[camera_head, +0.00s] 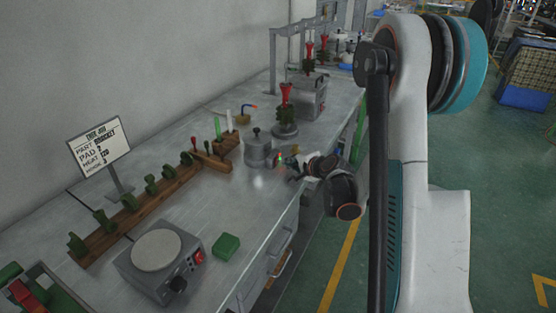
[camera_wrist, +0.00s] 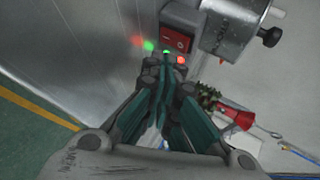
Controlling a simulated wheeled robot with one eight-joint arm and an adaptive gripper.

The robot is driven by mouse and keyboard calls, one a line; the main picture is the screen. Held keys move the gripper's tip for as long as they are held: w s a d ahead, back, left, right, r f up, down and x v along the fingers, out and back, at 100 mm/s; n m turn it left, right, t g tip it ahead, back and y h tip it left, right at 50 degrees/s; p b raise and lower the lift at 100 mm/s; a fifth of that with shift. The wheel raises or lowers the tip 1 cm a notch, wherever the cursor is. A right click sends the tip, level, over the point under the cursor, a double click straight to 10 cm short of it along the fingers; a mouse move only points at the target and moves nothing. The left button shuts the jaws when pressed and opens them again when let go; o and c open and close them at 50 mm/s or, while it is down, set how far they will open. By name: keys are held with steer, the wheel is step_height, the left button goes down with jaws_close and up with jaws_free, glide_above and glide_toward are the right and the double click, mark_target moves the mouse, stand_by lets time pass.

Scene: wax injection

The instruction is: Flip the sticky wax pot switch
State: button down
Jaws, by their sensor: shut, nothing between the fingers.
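The sticky wax pot (camera_head: 258,152) is a small grey metal cylinder with a lidded top, standing upright near the bench's front edge. In the wrist view its metal body (camera_wrist: 236,22) is at the top, with a red rocker switch (camera_wrist: 178,40) in a dark housing beside it. My gripper (camera_head: 286,160) is just right of the pot, low over the bench. In the wrist view my gripper (camera_wrist: 167,68) is shut and empty, its tips just below the switch. I cannot tell whether they touch it. Small green and red glows show around the tips.
A hot plate (camera_head: 157,250) with a red switch and a green block (camera_head: 226,245) are nearer. Wooden racks (camera_head: 140,213) hold green pieces along the back. A stand with a red-topped piece (camera_head: 286,110) and a metal box (camera_head: 308,95) stand beyond the pot.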

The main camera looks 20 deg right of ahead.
steer(key=shift+w, duration=0.1)
steer(key=shift+w+a, duration=0.25)
steer(key=shift+w+a+r, duration=0.1)
steer(key=shift+w+a, duration=0.05)
steer(key=shift+w, duration=0.05)
stand_by(0.8)
steer(key=shift+s, duration=0.1)
steer(key=shift+s+d, duration=0.45)
steer(key=shift+s, duration=0.1)
stand_by(0.3)
steer(key=shift+s+d+f, duration=0.2)
steer(key=shift+s+d, duration=0.55)
steer(key=shift+s, duration=0.2)
steer(key=shift+s+d+f, duration=0.2)
steer(key=shift+s+d, duration=0.55)
steer(key=shift+s, duration=0.2)
